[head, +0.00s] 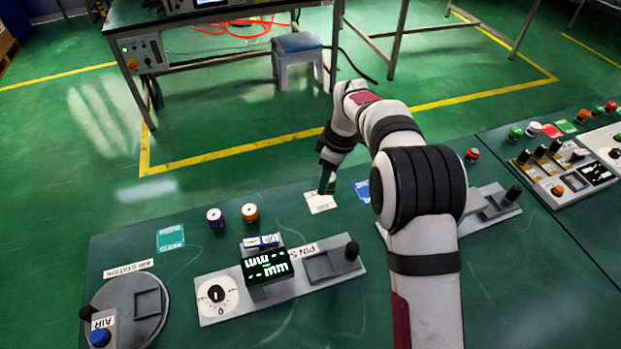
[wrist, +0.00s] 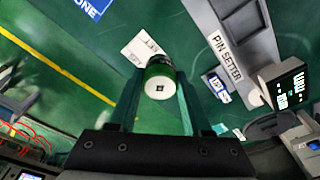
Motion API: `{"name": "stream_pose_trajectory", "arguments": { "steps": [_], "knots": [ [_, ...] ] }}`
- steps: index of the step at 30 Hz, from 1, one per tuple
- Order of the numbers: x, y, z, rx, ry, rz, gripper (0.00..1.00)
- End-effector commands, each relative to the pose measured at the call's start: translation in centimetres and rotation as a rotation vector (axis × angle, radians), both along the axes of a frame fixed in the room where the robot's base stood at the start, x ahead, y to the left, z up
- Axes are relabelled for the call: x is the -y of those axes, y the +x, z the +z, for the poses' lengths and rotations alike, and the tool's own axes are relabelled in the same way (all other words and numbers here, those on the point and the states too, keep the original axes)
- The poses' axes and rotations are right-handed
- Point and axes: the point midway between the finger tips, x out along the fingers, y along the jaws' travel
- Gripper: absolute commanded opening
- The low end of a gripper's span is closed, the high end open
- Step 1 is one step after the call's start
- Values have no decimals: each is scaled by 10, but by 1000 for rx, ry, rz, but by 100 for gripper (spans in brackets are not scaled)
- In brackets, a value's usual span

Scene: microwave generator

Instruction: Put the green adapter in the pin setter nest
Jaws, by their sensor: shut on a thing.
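The green adapter (wrist: 158,80) has a white top with a dark square hole and sits between the fingers in the wrist view. My gripper (wrist: 158,98) is shut on it. In the head view my gripper (head: 327,182) points down over a white card (head: 320,203), and the adapter is mostly hidden. I cannot tell whether the adapter touches the table. The pin setter (head: 218,298) is a grey panel with a dial, a tilted display and a black knob. Its square nest (head: 322,266) looks empty, nearer the camera than my gripper.
A purple adapter (head: 215,217) and an orange adapter (head: 249,214) stand left of my gripper, behind the pin setter's display (head: 267,265). The air station (head: 125,310) is at the left. Another grey panel (head: 490,208) lies right, partly behind my arm.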

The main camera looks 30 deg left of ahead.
Motion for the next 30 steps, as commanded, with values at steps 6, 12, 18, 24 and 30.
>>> {"name": "stream_pose_trajectory", "arguments": {
  "steps": [6, 12, 18, 24, 30],
  "knots": [
    [18, -69, -8, -4, 2, 216, 0],
    [42, -132, -18, 1, 3, 386, 0],
    [48, -146, -33, -1, 2, 422, 0],
    [48, -145, -60, -1, 1, 421, 0],
    [48, -145, -77, -1, 1, 419, 0]
  ]
}}
